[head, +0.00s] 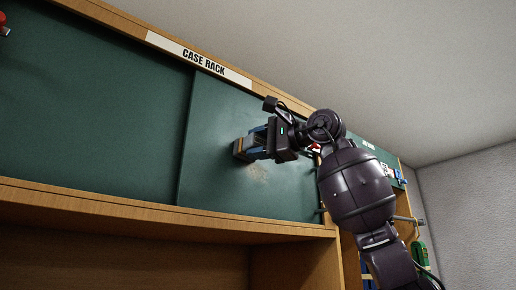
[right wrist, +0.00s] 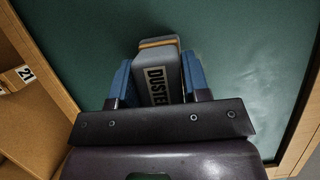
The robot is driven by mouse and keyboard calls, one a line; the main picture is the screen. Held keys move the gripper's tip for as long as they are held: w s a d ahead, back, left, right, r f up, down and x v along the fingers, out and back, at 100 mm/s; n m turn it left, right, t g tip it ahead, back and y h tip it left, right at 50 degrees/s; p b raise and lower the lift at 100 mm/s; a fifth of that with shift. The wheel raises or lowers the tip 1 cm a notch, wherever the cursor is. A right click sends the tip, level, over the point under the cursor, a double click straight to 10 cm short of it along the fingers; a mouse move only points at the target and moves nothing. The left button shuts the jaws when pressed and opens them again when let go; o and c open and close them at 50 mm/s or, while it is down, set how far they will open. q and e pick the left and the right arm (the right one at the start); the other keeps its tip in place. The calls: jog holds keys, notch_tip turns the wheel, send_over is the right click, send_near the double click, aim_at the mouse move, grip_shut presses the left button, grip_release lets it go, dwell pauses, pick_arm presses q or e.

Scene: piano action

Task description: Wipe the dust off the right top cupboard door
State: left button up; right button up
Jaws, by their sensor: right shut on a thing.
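The right top cupboard door (head: 215,120) is a dark green sliding panel under the "CASE RACK" label. A pale dusty patch (head: 258,173) shows on it, just below my right gripper (head: 254,146). That gripper is shut on a grey duster (right wrist: 158,72) with an orange-brown layer at its front; the blue finger pads grip its two sides. In the head view the duster (head: 240,150) is at the door's face and seems to touch it, though the exact contact is hidden. My right arm covers the door's right end. My left gripper is in neither view.
The left green door (head: 90,90) lies beside it, its edge overlapping. A wooden ledge (head: 150,208) runs below the doors, with open shelving under it. Right of my arm stands another unit with a green panel (head: 372,150) and hanging tools (head: 420,252).

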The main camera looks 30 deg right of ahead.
jog(key=shift+w+d, duration=0.5)
jog(key=shift+d, duration=5.3)
jog(key=shift+s+a+r, duration=0.15)
jog(key=shift+a+r, duration=0.15)
jog(key=shift+a, duration=1.65)
jog(key=shift+s+a+r, duration=0.2)
jog(key=shift+a+r, duration=0.05)
jog(key=shift+a, duration=1.65)
jog(key=shift+s+a+r, duration=0.15)
jog(key=shift+a+r, duration=0.15)
jog(key=shift+a, duration=1.65)
jog(key=shift+s, duration=0.15)
jog(key=shift+s+d+b, duration=0.15)
jog(key=shift+s+b, duration=0.2)
jog(key=shift+s, duration=1.1)
jog(key=shift+s+d+b, duration=0.15)
jog(key=shift+s+b, duration=0.2)
jog(key=shift+s, duration=1.05)
jog(key=shift+s+d, duration=0.1)
jog(key=shift+s, duration=1.35)
